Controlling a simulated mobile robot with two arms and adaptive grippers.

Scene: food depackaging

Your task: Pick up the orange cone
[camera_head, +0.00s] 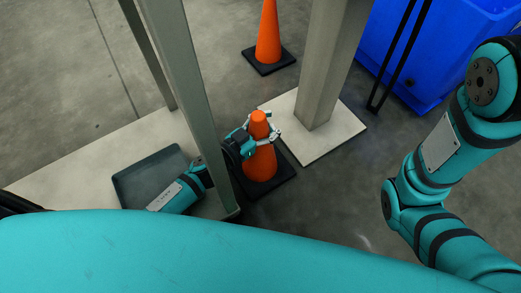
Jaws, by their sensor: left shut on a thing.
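An orange cone (260,166) with a dark square base stands upright on the floor, between a grey metal post and a thick pillar. My left gripper (262,134) is shut around the cone's upper part, just below its rounded tip. The cone's base appears to rest on the floor. My left arm reaches in from the left, and the grey post hides part of it. A second orange cone (268,34) with a black base stands farther back, apart from my gripper. My right arm shows at the right, but its gripper is out of view.
The grey post (188,75) stands close in front of my left arm. The thick pillar (328,65) rises from a pale square base (340,132) right of the cone. A grey tray (133,181) lies at left. A blue bin (445,40) stands at the back right.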

